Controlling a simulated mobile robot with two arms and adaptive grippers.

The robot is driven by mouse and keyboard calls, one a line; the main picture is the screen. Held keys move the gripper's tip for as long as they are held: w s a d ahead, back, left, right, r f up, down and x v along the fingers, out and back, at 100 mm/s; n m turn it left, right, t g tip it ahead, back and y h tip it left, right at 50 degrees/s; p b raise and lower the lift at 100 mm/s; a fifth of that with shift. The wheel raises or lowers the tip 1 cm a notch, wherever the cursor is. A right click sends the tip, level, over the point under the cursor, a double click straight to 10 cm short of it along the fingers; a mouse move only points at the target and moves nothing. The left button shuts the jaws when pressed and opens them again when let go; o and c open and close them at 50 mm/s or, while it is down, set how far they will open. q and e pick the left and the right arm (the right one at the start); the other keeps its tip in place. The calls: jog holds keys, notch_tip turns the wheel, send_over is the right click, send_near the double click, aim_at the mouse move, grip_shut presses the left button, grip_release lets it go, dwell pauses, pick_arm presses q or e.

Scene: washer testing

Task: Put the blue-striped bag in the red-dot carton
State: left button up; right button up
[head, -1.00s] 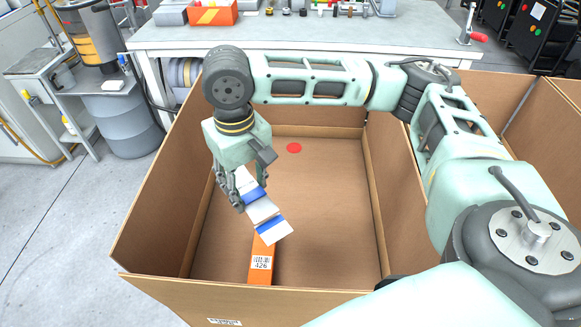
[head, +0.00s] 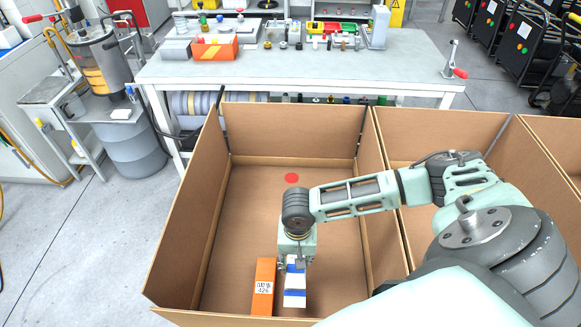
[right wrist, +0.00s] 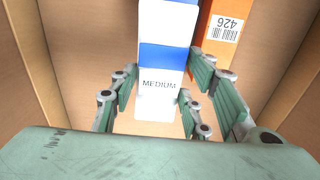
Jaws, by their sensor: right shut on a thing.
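The blue-striped bag (head: 295,288) is white with blue bands and is inside the red-dot carton, just right of an orange box. In the right wrist view the bag (right wrist: 163,60) lies between the fingers (right wrist: 160,92) and reads "MEDIUM". The red-dot carton (head: 215,225) is open-topped brown cardboard. Its red dot (head: 291,178) shows on the far part of its inside. I cannot tell whether the bag touches the floor. My left gripper is not in view.
The orange box (head: 263,285) with a "426" label stands close beside the bag; it also shows in the right wrist view (right wrist: 222,35). More open cartons (head: 440,140) adjoin on the right. A workbench (head: 270,75) with bins and tools stands behind. The carton's far floor is clear.

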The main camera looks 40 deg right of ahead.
notch_tip(320, 180, down, 9)
jog(key=shift+f+b, duration=0.2)
jog(key=shift+b, duration=0.25)
jog(key=shift+f, duration=0.1)
jog(key=o, duration=1.2)
jog(key=shift+o, duration=0.2)
notch_tip(320, 180, up, 12)
jog(key=shift+r+p, duration=0.15)
jog(key=shift+p, duration=0.3)
